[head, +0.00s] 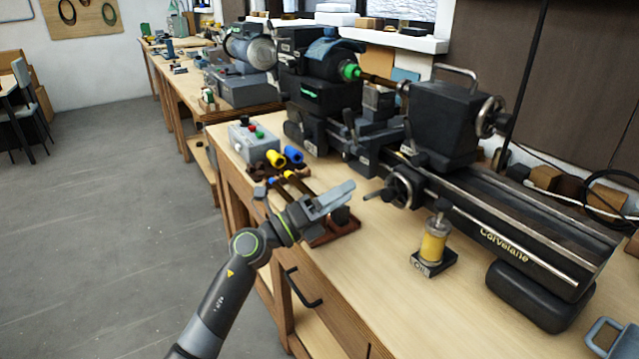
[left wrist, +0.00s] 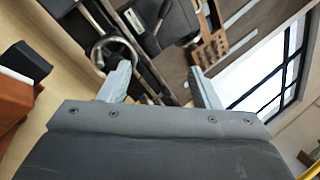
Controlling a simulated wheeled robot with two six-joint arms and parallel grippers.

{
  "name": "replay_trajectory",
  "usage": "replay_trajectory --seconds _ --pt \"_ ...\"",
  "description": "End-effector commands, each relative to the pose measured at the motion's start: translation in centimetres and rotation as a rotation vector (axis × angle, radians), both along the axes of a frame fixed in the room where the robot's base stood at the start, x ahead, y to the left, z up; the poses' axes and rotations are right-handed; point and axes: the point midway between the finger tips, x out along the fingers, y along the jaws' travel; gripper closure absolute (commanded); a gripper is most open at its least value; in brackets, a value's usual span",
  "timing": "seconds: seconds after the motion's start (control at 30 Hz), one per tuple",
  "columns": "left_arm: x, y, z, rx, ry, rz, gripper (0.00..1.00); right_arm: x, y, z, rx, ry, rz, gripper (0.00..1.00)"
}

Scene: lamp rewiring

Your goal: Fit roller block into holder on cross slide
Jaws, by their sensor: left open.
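My left gripper (head: 338,196) is open and empty, above the bench in front of the lathe (head: 470,200). Its two spread fingers also show in the left wrist view (left wrist: 162,86), with nothing between them. A small dark block (head: 341,216) sits on a red-brown wooden stand (head: 343,232) just beyond and below the fingers, partly hidden by them. I cannot tell for sure whether it is the roller block. The cross slide (head: 362,148) is on the lathe bed, with a dark tool post (head: 377,104) above it. The holder's opening is too small to make out. My right gripper is out of view.
A grey control box (head: 253,143) and tools with yellow and blue handles (head: 284,157) lie left of the gripper. A handwheel (head: 400,190) projects from the lathe to its right. A yellow oiler (head: 433,244) stands nearer.

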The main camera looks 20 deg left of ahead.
Motion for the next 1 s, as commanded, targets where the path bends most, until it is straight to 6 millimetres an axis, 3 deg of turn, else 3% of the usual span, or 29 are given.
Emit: replay_trajectory --seconds 0.13,0.3,0.47,0.7,0.83,1.0 --pt "1.3 -3.0 0.2 0.375 -0.081 -0.1 0.43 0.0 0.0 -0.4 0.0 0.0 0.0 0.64" --pt "3.0 -3.5 -0.6 0.761 -0.093 -0.161 0.43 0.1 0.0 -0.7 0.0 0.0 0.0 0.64" --pt "4.6 -1.6 -1.3 1.067 -0.019 -0.194 0.43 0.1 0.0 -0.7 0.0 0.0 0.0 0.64" --pt "5.8 3.6 -1.1 1.422 0.201 -0.226 0.43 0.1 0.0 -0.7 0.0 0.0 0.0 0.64" --pt "5.6 5.4 -0.6 1.512 0.289 -0.233 0.43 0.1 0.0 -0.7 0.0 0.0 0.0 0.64" --pt "5.6 6.0 -0.8 1.541 0.326 -0.237 0.43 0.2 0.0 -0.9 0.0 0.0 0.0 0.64"
